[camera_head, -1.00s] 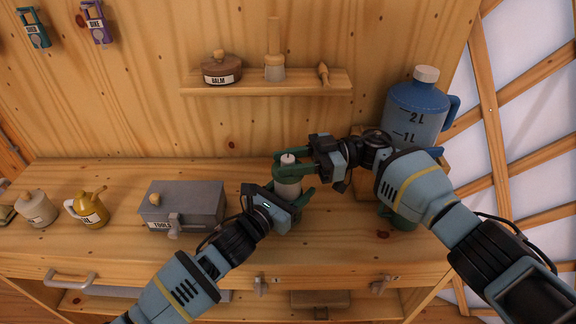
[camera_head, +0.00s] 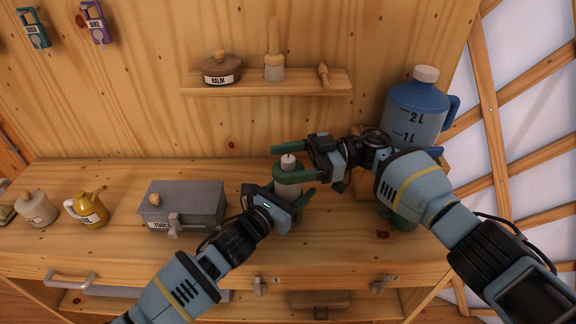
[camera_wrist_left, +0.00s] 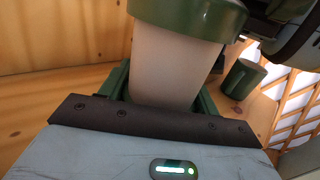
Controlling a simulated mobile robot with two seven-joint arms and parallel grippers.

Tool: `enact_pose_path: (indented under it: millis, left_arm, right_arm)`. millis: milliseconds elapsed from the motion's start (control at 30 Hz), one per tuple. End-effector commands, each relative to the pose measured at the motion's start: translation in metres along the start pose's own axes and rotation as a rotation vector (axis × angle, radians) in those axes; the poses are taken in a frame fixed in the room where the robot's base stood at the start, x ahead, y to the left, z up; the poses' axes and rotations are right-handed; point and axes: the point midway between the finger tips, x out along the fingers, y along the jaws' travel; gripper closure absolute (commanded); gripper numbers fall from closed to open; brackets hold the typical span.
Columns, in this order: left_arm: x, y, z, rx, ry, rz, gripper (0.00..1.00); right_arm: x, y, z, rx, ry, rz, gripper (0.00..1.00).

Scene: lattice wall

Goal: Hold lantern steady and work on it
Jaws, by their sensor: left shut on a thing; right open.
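The lantern (camera_head: 287,190), a pale cylinder with a small white knob on top, stands upright on the workbench. My left gripper (camera_head: 294,194) is shut around its lower body, with green fingers on either side. The lantern's pale body (camera_wrist_left: 175,65) fills the middle of the left wrist view, above my gripper's palm. A green band crosses its upper part there; I cannot tell whether it belongs to the lantern. My right gripper (camera_head: 277,165) is open at the lantern's top, one green finger behind the knob and one in front. Whether these fingers touch the lantern is unclear.
A grey toolbox (camera_head: 185,205), a yellow oil can (camera_head: 88,209) and a pale jar (camera_head: 36,208) stand to the left. A blue jug (camera_head: 415,112) and a green container (camera_head: 399,219) are at the right, near my right arm. A shelf (camera_head: 300,86) hangs above.

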Motion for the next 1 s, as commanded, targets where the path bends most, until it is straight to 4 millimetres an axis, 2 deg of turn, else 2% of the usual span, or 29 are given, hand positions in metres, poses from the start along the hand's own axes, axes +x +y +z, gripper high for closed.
enact_pose_path:
  millis: [1000]
  left_arm:
    - [0.000, 0.000, 0.002, 0.001, -0.004, -0.001, 0.60]
  right_arm:
    - [-0.058, 0.000, -0.001, 0.000, 0.000, 0.001, 0.29]
